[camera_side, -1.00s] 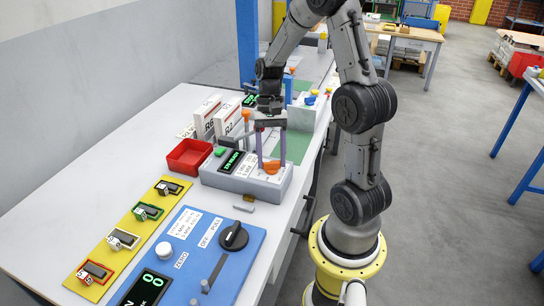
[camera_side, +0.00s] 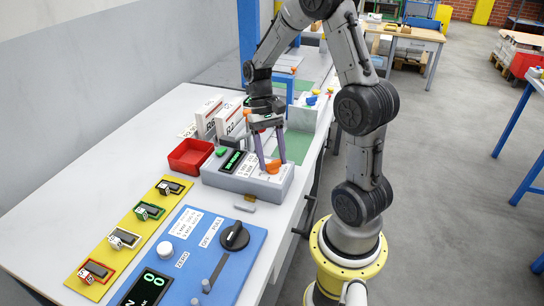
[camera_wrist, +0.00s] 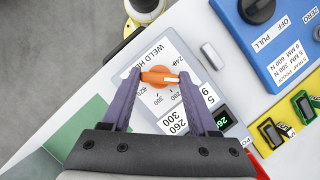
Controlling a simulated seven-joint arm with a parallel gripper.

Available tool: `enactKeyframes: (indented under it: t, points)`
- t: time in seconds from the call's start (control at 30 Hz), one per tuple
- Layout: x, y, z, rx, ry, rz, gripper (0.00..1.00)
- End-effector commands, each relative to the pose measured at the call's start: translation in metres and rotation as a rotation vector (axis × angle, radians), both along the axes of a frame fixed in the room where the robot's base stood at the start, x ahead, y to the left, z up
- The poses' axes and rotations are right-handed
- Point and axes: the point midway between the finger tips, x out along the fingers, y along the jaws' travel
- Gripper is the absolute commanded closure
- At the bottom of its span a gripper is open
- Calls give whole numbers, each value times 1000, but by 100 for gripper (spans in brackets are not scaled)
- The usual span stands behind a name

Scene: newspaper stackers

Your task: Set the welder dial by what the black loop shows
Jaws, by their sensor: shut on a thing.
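My gripper (camera_wrist: 160,77) is shut on this dial, one finger on each side. The dial's white mark points right in the wrist view, between 240 and 280; a finger hides the scale there. A card beside it reads 5, 260 and 9, 300. The black loop's holder (camera_side: 171,187) is at the far end of the yellow board; it also shows in the wrist view (camera_wrist: 269,133). Its reading is unclear.
Green, white and red holders share the yellow board (camera_side: 108,260). A blue panel (camera_side: 232,268) with a black knob (camera_side: 235,236) stands in front of the welder. A red tray (camera_side: 190,157) and white binders (camera_side: 208,117) sit behind. A small grey bar (camera_side: 244,207) lies near the welder.

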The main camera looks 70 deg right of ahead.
Motion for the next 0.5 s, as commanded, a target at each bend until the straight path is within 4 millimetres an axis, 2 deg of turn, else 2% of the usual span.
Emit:
enactKeyframes:
  t: [0.13,0.17,0.3,0.5]
  points:
    - [0,0,1,-1,-3,0,96]
    - [0,0,1,-1,-3,0,35]
    - [0,0,1,-1,-2,-1,10]
    - [0,0,0,0,-1,-1,10]
